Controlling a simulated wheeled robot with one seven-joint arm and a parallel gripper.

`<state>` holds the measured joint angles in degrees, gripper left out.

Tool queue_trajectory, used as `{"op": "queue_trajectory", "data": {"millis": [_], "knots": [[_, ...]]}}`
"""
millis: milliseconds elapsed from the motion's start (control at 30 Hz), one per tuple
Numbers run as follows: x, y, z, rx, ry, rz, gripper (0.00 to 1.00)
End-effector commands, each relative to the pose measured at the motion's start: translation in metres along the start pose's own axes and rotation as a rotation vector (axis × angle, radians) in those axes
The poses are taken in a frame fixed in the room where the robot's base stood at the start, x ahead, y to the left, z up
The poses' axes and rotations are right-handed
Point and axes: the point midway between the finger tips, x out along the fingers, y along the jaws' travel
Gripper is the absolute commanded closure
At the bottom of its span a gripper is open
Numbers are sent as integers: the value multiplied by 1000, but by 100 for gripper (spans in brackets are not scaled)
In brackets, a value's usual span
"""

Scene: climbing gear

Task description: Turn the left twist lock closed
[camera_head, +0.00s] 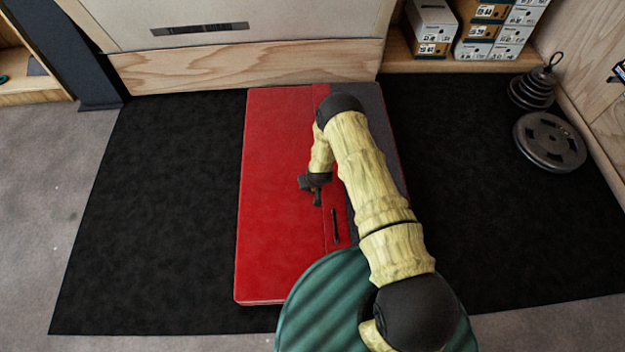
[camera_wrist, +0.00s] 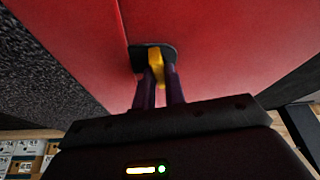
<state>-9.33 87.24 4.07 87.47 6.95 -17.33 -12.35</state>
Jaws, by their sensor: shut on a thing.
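A large red case (camera_head: 275,200) lies on the black mat, with a dark grey side (camera_head: 375,105) on its right. My gripper (camera_head: 316,203) is low over the case, near the seam between its red parts. In the wrist view a yellow lock knob (camera_wrist: 155,62) stands on a black plate (camera_wrist: 138,60) at the seam. My gripper (camera_wrist: 160,83) has its two fingers shut on this knob, one on each side. The gripper and arm hide the lock in the head view. The knob's exact angle is hard to tell.
A slim black handle or slot (camera_head: 336,226) is on the case just below my gripper. Weight plates (camera_head: 550,142) lie at the right, shoe boxes (camera_head: 480,30) on a shelf behind. The black mat (camera_head: 165,200) is bare left of the case.

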Motion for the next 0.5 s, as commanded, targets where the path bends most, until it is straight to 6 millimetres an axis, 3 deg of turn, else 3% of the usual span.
{"op": "queue_trajectory", "data": {"millis": [500], "knots": [[0, -2, -1, 228, 1, 94, 100]]}}
